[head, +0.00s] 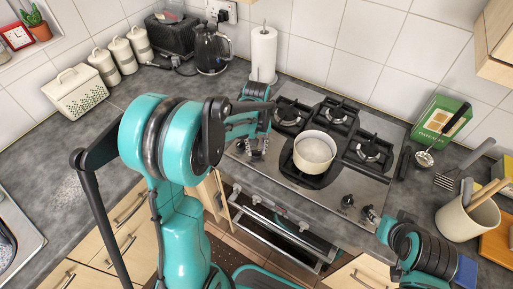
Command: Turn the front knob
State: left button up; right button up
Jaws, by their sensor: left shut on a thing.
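The gas hob (285,170) is set in the grey counter, with two dark knobs, one (347,201) and another (370,213), visible at its front right. My left gripper (256,150) reaches down to the hob's front left corner. It is shut on what appears to be the front knob, which its fingers largely hide. Part of my right arm shows at the lower right, but its gripper is not in view.
A cream pot (314,152) stands on a burner close to the right of my left gripper. A paper towel roll (263,54) and a black kettle (211,50) stand behind. A utensil holder (462,220) stands at the right. The oven handle (275,235) is below the hob.

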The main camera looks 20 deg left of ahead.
aim_at(257, 151)
pick_arm(q)
jog(key=shift+n, duration=0.5)
jog(key=o, duration=1.2)
notch_tip(257, 151, up, 12)
